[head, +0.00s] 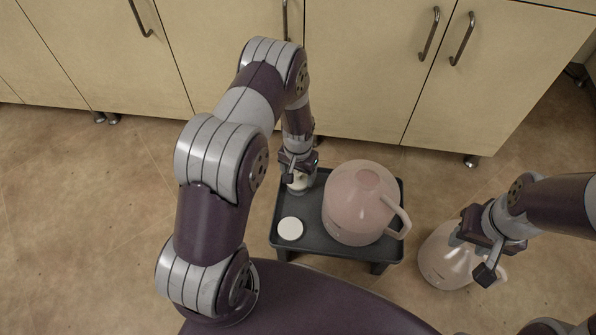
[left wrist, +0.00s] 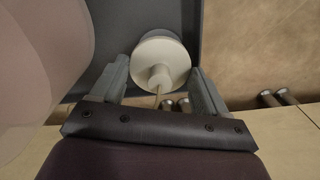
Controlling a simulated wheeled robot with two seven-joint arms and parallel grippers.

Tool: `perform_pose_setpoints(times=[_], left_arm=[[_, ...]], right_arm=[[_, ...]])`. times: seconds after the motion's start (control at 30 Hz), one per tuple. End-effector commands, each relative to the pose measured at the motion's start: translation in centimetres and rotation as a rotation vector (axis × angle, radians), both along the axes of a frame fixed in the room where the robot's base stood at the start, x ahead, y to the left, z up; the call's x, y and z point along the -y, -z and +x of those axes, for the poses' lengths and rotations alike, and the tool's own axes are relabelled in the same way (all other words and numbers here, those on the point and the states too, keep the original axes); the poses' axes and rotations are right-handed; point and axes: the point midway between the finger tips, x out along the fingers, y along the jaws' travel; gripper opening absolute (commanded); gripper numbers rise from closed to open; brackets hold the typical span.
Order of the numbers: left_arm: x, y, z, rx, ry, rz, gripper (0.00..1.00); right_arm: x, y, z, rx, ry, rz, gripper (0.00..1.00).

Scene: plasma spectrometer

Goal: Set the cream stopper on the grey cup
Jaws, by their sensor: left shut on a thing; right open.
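The cream stopper (left wrist: 160,60), a round disc with a small knob, sits between the fingers of my left gripper (left wrist: 163,88) in the left wrist view. My left gripper is shut on it. In the head view this gripper (head: 299,178) is at the back left of the dark tray, with a little of the cream stopper (head: 299,183) showing below it. I cannot make out the grey cup for sure; the gripper and stopper cover that spot. My right gripper (head: 472,256) is open, over a pink jug on the right.
The dark tray stand (head: 318,246) carries a large pink jug (head: 355,205) close to the right of my left gripper and a flat white disc (head: 290,228) at the front left. Another pink jug (head: 436,264) stands right of the tray. Cabinets (head: 365,70) line the back.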

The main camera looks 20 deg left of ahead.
Motion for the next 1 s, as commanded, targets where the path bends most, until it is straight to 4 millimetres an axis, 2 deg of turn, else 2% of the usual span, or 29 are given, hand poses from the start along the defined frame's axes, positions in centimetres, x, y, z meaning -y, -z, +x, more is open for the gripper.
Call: perform_pose_setpoints(times=[0.23,0.27,0.3,0.33,0.53,0.63,0.9,1.0], left_arm=[[0.0,0.0,0.0,0.000,0.000,0.000,0.43],[0.0,0.0,0.0,0.000,0.000,0.000,0.84],[0.0,0.0,0.0,0.000,0.000,0.000,0.97],[0.0,0.0,0.0,0.000,0.000,0.000,1.00],[0.0,0.0,0.0,0.000,0.000,0.000,1.00],[0.0,-1.2,0.0,0.000,0.000,0.000,1.00],[0.0,-8.7,0.1,0.002,0.000,0.000,1.00],[0.0,-10.8,0.0,0.002,0.000,0.000,1.00]], right_arm=[[0.0,0.0,0.0,0.000,0.000,0.000,0.43],[0.0,0.0,0.0,0.000,0.000,0.000,0.43],[0.0,0.0,0.0,0.000,0.000,0.000,0.43],[0.0,0.0,0.0,0.000,0.000,0.000,0.43],[0.0,0.0,0.0,0.000,0.000,0.000,0.43],[0.0,-0.9,0.0,0.000,0.000,0.000,0.43],[0.0,-5.4,0.0,0.000,0.000,0.000,0.43],[0.0,-6.4,0.0,0.000,0.000,0.000,0.43]])
